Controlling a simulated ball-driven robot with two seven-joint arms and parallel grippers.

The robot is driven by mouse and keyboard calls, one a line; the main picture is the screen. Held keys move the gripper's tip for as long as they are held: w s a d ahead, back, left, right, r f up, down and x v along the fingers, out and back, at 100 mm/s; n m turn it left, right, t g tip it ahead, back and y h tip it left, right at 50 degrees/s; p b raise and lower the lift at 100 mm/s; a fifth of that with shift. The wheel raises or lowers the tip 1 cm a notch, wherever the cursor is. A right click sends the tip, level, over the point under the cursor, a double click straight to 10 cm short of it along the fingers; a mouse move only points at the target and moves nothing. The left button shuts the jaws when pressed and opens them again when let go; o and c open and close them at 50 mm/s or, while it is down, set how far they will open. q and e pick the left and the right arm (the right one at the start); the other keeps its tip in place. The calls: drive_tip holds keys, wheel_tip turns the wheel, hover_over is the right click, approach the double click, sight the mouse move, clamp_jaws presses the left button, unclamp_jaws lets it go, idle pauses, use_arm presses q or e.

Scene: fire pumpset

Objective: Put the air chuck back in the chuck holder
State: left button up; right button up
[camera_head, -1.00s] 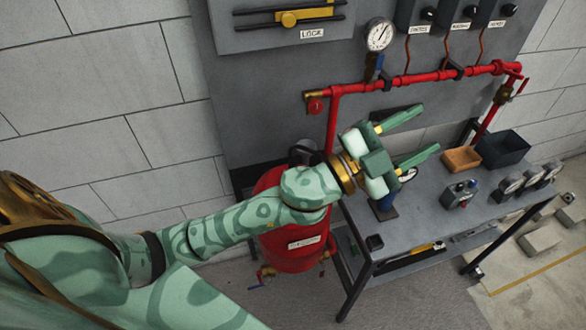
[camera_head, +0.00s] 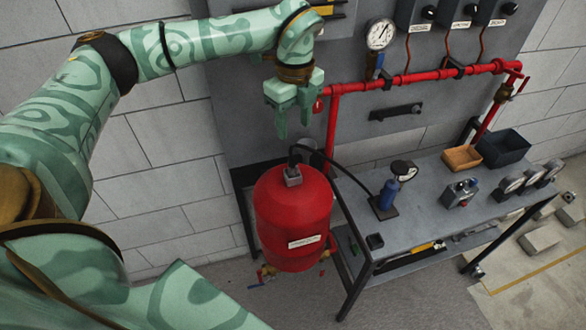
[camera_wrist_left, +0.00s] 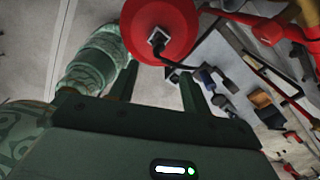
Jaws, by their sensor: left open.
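The air chuck (camera_head: 292,177) is a small grey block on top of the red tank (camera_head: 300,222), with a black hose running from it. It also shows in the left wrist view (camera_wrist_left: 157,39), beyond and between the fingers. My left gripper (camera_head: 293,122) is open and empty, pointing down above the tank and apart from the chuck. Its fingers show in the left wrist view (camera_wrist_left: 160,75). A small black open cup (camera_head: 375,241) on the bench's near left corner looks like the chuck holder, though I cannot be sure. My right gripper is not in view.
The hose leads to a blue pump with gauge (camera_head: 389,194) on the grey bench (camera_head: 425,215). A red pipe (camera_head: 400,80) crosses the wall panel right of my gripper. An orange tray (camera_head: 462,158), dark bin (camera_head: 503,149) and gauges (camera_head: 510,184) stand at the bench's right.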

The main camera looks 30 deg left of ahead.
sight(293, 159)
use_arm(q)
wheel_tip(293, 159, down, 12)
drive_tip(key=shift+s+f+b, duration=0.1)
drive_tip(key=shift+f+b, duration=0.1)
drive_tip(key=shift+b, duration=0.1)
drive_tip(key=shift+a, duration=0.1)
clamp_jaws()
